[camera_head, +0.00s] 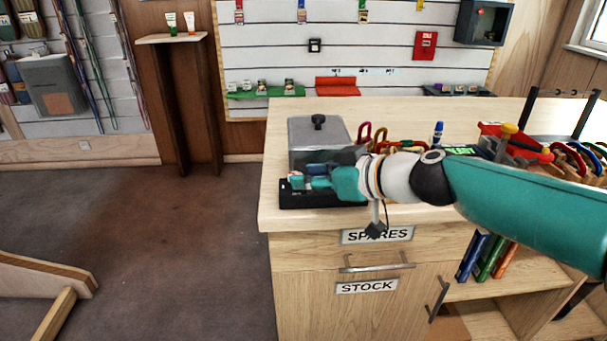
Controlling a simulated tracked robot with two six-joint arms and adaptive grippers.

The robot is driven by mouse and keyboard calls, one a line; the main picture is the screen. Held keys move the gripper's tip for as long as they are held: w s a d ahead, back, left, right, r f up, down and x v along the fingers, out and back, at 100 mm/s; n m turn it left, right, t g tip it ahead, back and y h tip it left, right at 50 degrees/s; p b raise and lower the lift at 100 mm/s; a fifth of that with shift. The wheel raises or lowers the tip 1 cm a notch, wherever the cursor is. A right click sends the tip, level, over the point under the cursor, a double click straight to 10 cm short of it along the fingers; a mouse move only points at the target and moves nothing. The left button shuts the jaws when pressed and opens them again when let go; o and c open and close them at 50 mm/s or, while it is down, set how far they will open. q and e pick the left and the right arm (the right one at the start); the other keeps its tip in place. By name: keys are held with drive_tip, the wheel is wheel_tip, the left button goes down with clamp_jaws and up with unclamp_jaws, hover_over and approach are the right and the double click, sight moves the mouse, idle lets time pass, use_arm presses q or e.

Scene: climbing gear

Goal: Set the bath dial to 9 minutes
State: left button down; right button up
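The bath is a grey box (318,132) with a black knob (319,121) on its lid and a black base (300,199). It stands at the left end of the wooden counter. My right arm reaches in from the right, and my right gripper (302,181) is at the front of the bath, just above the black base. The gripper and wrist cover much of the bath's front, so I cannot make out the dial or its setting. The fingers are too small and overlapped to tell whether they are open or shut. My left gripper is not in view.
The counter (282,120) holds carabiners (378,137), a blue marker (438,133), a green display (459,150) and a red item with a yellow knob (509,129) to the right. SPARES drawer (376,235) and STOCK cupboard (366,287) are below.

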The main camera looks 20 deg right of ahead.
drive_tip(key=shift+x, duration=1)
clamp_jaws()
idle(0.7)
unclamp_jaws()
